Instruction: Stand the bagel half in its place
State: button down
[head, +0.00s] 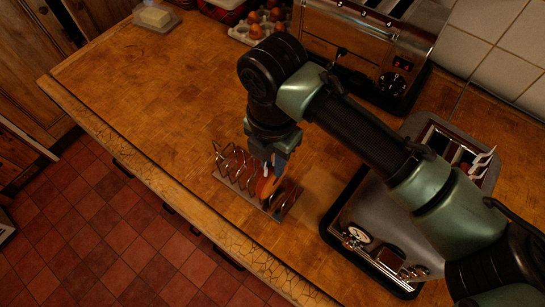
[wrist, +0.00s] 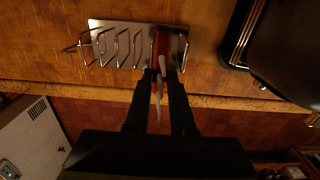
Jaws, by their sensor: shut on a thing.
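The orange-brown bagel half (head: 265,187) is on edge at the metal toast rack (head: 226,181), among the wires toward the rack's right end. In the wrist view the bagel half (wrist: 160,43) shows as a narrow reddish-brown strip near the right end of the rack (wrist: 104,24). My gripper (head: 270,164) is above the rack, shut on the bagel half. In the wrist view my gripper (wrist: 162,74) has its fingers close together, with a pale strip between them. Whether the bagel half rests on the rack's base is hidden.
A chrome toaster (head: 350,45) stands behind the rack. A dark-edged grey appliance with a dial (head: 385,225) stands to the right. A butter dish (head: 155,17) and an egg tray (head: 258,28) are at the back. The wooden counter (head: 150,100) left of the rack is clear.

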jog(key=shift+f, duration=0.25)
jog(key=shift+c, duration=1)
grip_release()
jog(key=shift+r+p, duration=3.25)
jog(key=shift+r, duration=0.8)
